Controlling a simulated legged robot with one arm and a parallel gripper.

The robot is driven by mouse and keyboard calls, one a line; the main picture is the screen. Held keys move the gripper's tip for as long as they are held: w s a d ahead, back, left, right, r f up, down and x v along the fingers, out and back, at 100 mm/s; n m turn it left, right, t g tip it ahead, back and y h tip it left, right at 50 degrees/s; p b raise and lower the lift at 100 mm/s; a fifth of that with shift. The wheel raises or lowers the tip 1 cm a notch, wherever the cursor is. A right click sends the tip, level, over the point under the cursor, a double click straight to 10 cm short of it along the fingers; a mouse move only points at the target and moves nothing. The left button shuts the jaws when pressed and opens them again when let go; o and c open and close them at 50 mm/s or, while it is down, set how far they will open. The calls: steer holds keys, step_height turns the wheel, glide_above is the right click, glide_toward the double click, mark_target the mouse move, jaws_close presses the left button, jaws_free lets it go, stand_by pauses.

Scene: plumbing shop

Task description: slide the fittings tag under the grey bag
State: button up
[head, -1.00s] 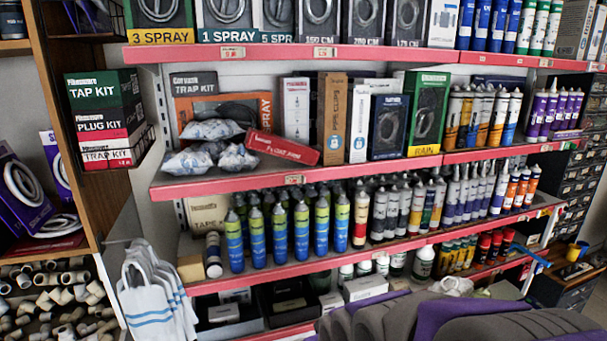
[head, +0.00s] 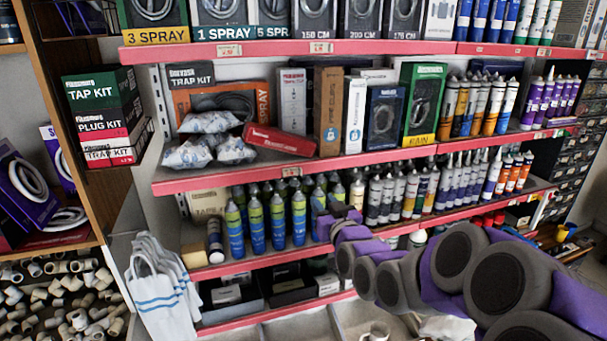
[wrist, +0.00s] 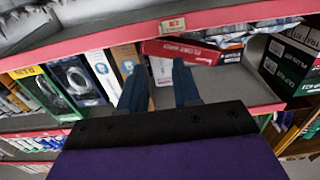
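Several pale grey-white bags with blue marks (head: 208,122) lie piled on the left of the middle shelf, left of a red box (head: 280,140). I cannot tell which is the grey bag. A small price tag (head: 291,171) sits on this shelf's red front edge; a tag also shows in the wrist view (wrist: 172,24). I cannot read either as the fittings tag. My gripper (head: 332,208) is in front of the blue bottles, below the middle shelf. In the wrist view its two dark fingers (wrist: 159,90) are apart with nothing seen between them.
Blue bottles (head: 277,222) stand on the shelf below. White bags (head: 160,290) hang at lower left.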

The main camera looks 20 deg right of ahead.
mark_target(302, 173)
steer(key=w+p, duration=0.1)
steer(key=w, duration=1.5)
steer(key=shift+w+p, duration=0.15)
steer(key=shift+p, duration=0.25)
jaws_close()
steer(key=shift+f, duration=0.1)
stand_by(0.7)
